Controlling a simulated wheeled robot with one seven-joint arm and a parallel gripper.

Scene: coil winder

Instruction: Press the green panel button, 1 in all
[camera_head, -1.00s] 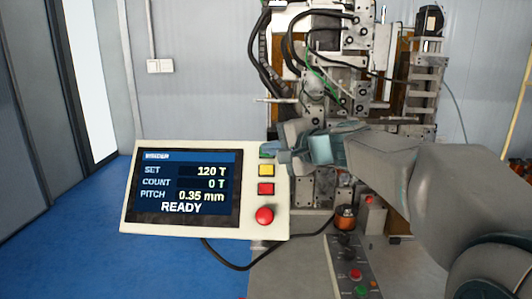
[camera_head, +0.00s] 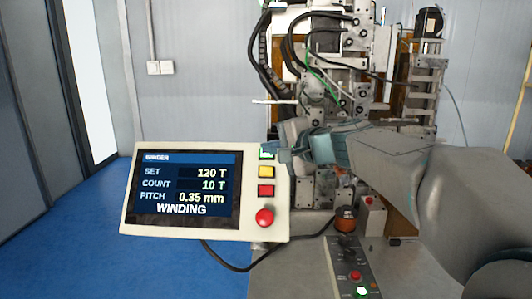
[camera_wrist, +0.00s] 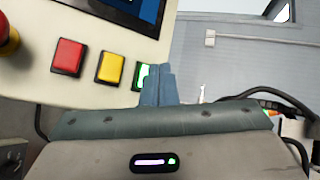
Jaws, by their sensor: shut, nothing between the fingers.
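The green panel button (camera_head: 265,154) is at the top of the button column on the cream control panel (camera_head: 260,228). It glows bright green in the wrist view (camera_wrist: 142,77), partly hidden by my fingers. My gripper (camera_head: 277,150) is shut and empty, its tips at the button's right side in the head view. In the wrist view the closed fingertips (camera_wrist: 158,72) overlap the button; I cannot tell whether they touch it.
Below the green button are a yellow button (camera_head: 266,171), a red square button (camera_head: 266,190) and a red round knob (camera_head: 264,217). The winding machine (camera_head: 330,60) stands behind my gripper. A lower console (camera_head: 350,262) has a lit green button (camera_head: 362,292).

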